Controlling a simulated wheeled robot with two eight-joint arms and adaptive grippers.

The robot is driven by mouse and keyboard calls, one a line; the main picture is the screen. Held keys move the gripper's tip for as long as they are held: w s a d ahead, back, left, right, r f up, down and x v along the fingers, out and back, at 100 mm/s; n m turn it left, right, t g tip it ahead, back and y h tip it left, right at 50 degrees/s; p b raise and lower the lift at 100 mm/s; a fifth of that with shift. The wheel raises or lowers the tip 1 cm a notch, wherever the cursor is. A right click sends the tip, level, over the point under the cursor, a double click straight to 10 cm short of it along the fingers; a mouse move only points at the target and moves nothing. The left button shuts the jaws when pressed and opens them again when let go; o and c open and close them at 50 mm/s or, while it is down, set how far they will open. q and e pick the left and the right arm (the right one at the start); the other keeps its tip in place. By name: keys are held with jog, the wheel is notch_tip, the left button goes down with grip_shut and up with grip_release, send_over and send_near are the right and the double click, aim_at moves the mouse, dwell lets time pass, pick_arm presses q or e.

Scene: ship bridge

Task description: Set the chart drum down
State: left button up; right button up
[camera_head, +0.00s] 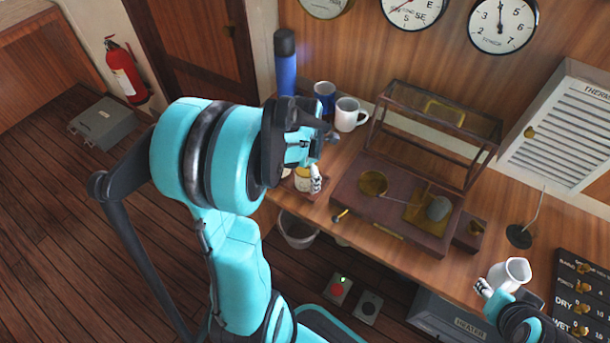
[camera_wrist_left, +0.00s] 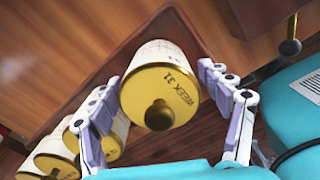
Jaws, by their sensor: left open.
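The chart drum (camera_wrist_left: 160,85), a white cylinder with a brass top marked WEEK 31 and a central knob, stands between the fingers of my left gripper (camera_wrist_left: 165,105) in the left wrist view. The fingers are apart, one on each side of it. In the head view the left gripper (camera_head: 312,177) is over the near left part of the desk, and part of a white and yellow drum (camera_head: 302,181) shows under it. My right gripper (camera_head: 483,289) is at the lower right, beside a white jug (camera_head: 509,274); whether its fingers are closed is unclear.
More brass-topped drums (camera_wrist_left: 55,160) stand at the lower left of the left wrist view. In the head view, a wooden instrument (camera_head: 345,205) with a raised glass lid (camera_head: 445,108) is right of the left gripper. A white mug (camera_head: 347,115) and blue mug (camera_head: 324,96) stand behind.

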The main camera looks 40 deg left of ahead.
pick_arm(q)
notch_tip(320, 180, up, 12)
jog(key=p, duration=0.3)
jog(key=shift+f+p, duration=0.1)
jog(key=shift+p, duration=0.2)
jog(key=s+d+r+m+t, duration=0.2)
jog(key=d+m, duration=0.6)
jog(key=m, duration=0.8)
jog(key=s+d+r+m+t, duration=0.1)
jog(key=s+d+m+t, duration=0.2)
jog(key=d+m, duration=0.6)
jog(key=shift+s+r+m+t, duration=0.35)
jog(key=shift+m+t, duration=0.75)
jog(key=shift+m, duration=2.3)
